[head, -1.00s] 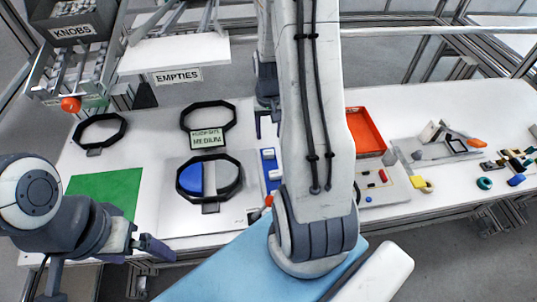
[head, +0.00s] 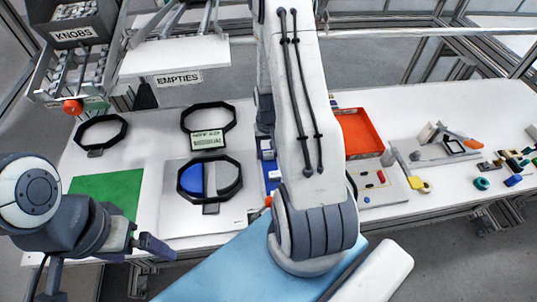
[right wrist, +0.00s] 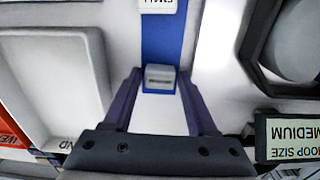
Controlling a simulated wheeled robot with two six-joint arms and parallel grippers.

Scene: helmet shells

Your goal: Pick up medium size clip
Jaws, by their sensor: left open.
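In the right wrist view a small pale grey-white clip (right wrist: 160,78) lies on a blue strip (right wrist: 162,38). My right gripper (right wrist: 160,88) is open, with one finger on each side of the strip and the clip between the fingertips. I cannot tell whether the fingers touch it. The picture is upside down: a label reading HOOP SIZE MEDIUM (right wrist: 290,138) is at the right. In the head view the blue strip (head: 270,172) shows left of my right arm, which hides part of the area. My left gripper (head: 150,243) is open and empty at the table's front left.
Black hoops (head: 208,116) lie on the table, one on a grey plate (head: 170,205) around a blue and grey disc. A green mat (head: 105,190) is at the left. A red-orange tray (head: 360,132) and small parts are right of my arm. An EMPTIES shelf (head: 175,55) stands behind.

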